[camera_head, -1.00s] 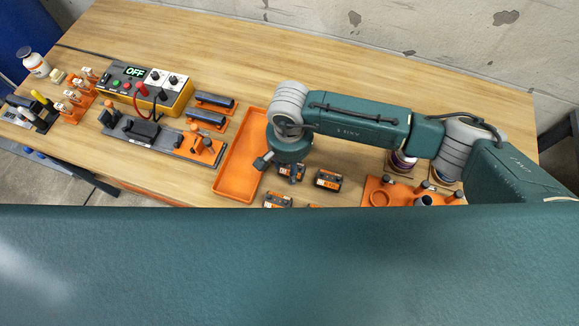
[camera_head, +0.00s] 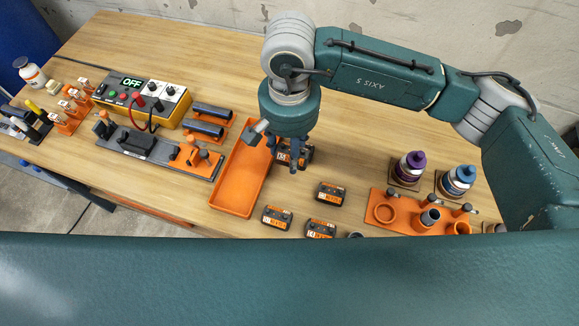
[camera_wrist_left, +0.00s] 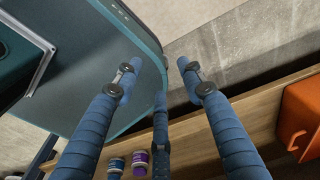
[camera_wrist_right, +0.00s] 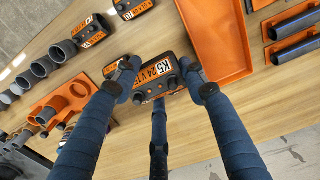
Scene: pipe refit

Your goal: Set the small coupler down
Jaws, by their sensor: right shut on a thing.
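My right gripper (camera_head: 291,164) points down over the bench, just right of the orange tray. In the right wrist view (camera_wrist_right: 158,80) its fingers are closed on a black block (camera_wrist_right: 160,72) with an orange and white label reading "K5 24 V". The block's edge also shows behind the fingers in the head view (camera_head: 307,154). I cannot tell whether it touches the bench. No coupler shows between these fingers. Several grey ring-shaped pieces (camera_wrist_right: 40,68) stand at the left of the right wrist view; which is the small coupler is unclear. My left gripper (camera_wrist_left: 158,78) is open and empty.
The orange tray (camera_head: 228,203) is empty. Similar black blocks (camera_head: 331,193) lie right of it. An orange rack (camera_head: 405,217) stands at the right, near purple- and blue-topped bottles (camera_head: 411,165). A meter box (camera_head: 165,97) and grey fixture (camera_head: 135,150) stand left. The back of the bench is clear.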

